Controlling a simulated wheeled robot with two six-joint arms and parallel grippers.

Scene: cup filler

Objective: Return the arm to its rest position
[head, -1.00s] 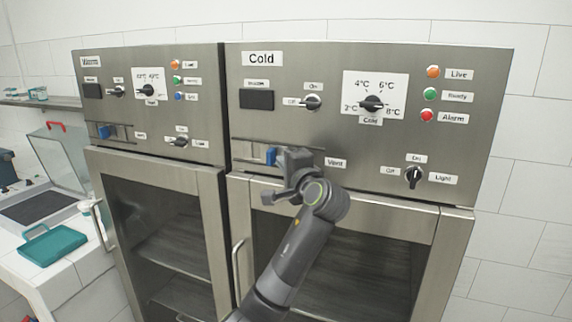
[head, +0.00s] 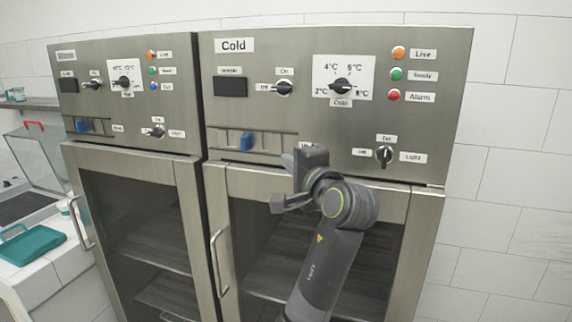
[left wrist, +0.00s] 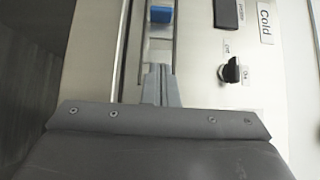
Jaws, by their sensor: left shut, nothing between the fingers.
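My left arm comes up from the bottom of the head view in front of the Cold cabinet (head: 426,225). My left gripper (head: 279,203) is shut and empty, below and right of the blue slider (head: 247,142) in the Cold panel's slot. No contact with the cabinet shows. The left wrist view shows the closed fingers (left wrist: 156,84) pointing up the picture towards the blue slider (left wrist: 161,13), with a gap between. The gripper and wrist hide the slot's right end label and part of the door top. My right gripper is not in view.
The Warm cabinet (head: 115,148) stands to the left with its own blue slider (head: 82,126). Door handles (head: 218,262) stick out in front. Knobs, such as the light knob (head: 384,157), project from the panel. A teal tray (head: 33,246) lies on the left counter. White tiled wall shows at right.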

